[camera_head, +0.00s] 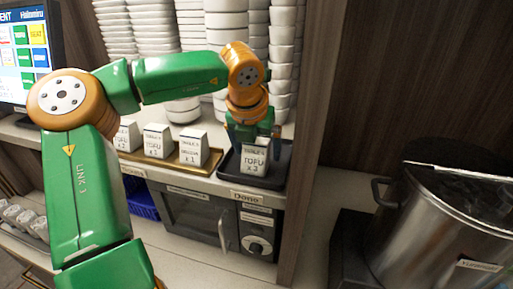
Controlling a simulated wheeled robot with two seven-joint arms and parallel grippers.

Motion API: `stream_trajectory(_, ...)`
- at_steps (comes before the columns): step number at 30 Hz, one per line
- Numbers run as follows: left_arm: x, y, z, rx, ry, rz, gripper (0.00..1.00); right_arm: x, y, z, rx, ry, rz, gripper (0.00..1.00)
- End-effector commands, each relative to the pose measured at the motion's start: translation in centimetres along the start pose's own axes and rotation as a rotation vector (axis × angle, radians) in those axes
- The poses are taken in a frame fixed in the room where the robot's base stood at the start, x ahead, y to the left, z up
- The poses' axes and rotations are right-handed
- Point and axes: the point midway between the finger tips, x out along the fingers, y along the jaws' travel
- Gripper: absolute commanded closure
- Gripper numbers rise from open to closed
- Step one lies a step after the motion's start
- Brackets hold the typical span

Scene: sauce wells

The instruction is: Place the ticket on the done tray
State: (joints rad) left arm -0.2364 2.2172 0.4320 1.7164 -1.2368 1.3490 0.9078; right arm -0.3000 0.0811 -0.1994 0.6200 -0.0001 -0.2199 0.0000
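A white ticket (255,160) reading "TOFU x 3" stands upright in or just over the black done tray (281,172), whose front shelf edge has a "Done" label. My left gripper (254,139) points down at the ticket's top, with its dark fingers around or just behind the upper part. Whether the fingers press on the ticket or stand slightly apart from it cannot be told. The ticket's lower edge appears at the tray floor, but contact is unclear. My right gripper is not in view.
A gold tray (179,164) with more white tickets stands left of the black tray. Stacks of white bowls (283,50) rise behind. A wooden post (306,140) borders the right side, with a steel pot (430,215) beyond. An oven (205,215) sits below the shelf.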

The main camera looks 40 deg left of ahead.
Motion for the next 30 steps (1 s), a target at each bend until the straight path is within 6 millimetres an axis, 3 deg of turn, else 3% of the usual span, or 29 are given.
stream_trajectory(11,-0.9,0.0,0.2,-0.001,-0.004,0.002,0.01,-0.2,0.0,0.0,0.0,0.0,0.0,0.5)
stream_trajectory(21,-10.1,0.0,0.2,-0.002,-0.005,0.001,0.01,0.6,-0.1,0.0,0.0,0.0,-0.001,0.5)
stream_trajectory(25,-11.9,0.0,0.2,-0.001,-0.002,0.001,0.01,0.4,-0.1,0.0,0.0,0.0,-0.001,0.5)
stream_trajectory(30,-12.4,0.0,0.1,0.001,0.001,0.0,0.01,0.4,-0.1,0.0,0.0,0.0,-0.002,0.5)
